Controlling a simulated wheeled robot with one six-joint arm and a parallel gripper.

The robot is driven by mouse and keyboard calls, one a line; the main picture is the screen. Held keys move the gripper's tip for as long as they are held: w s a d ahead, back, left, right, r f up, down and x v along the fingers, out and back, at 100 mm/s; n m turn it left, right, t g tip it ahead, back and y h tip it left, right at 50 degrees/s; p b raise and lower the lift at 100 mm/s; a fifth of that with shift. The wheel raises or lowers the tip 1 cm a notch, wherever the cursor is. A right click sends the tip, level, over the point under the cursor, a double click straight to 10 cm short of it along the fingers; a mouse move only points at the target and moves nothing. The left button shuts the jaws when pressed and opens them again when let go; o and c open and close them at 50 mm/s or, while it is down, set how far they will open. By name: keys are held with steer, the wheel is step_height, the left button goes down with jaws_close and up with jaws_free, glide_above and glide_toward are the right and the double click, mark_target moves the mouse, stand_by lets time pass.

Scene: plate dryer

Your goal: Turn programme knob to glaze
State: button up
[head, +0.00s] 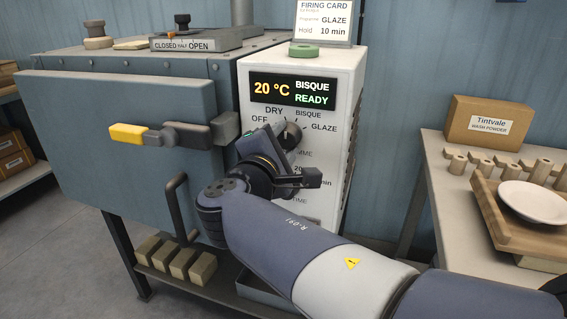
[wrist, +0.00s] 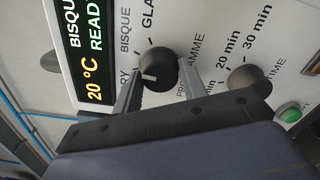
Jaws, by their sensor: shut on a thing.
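The dark round programme knob (head: 291,134) is on the white control panel (head: 345,90), below the display. It also shows in the wrist view (wrist: 158,67). Its white mark points up the panel, between DRY and BISQUE; the exact spot is hard to tell. GLAZE is printed to the right of the knob in the head view. The display (head: 292,91) reads 20 °C, BISQUE, READY. My gripper (wrist: 160,72) is shut on the programme knob, with one finger on each side. In the head view my wrist hides part of the lower panel.
A time knob (wrist: 249,83) and a green button (wrist: 291,113) sit close by my gripper. The kiln door's yellow-ended handle (head: 150,134) sticks out left. A firing card (head: 322,20) reading GLAZE, 10 min stands on top.

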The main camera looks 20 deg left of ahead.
steer(key=m+b, duration=0.4)
steer(key=b, duration=0.1)
steer(key=m+b, duration=0.2)
steer(key=b, duration=0.1)
steer(key=shift+f, duration=0.3)
steer(key=m+b, duration=0.3)
steer(key=shift+r+m+b, duration=0.2)
steer(key=shift+m+b, duration=0.55)
steer(key=shift+m, duration=0.35)
steer(key=shift+r, duration=0.1)
steer(key=o, duration=1)
steer(key=s, duration=0.3)
steer(key=s+p, duration=0.1)
steer(key=s, duration=0.3)
steer(key=s+p, duration=0.1)
steer(key=s, duration=0.2)
steer(key=shift+s+a, duration=0.4)
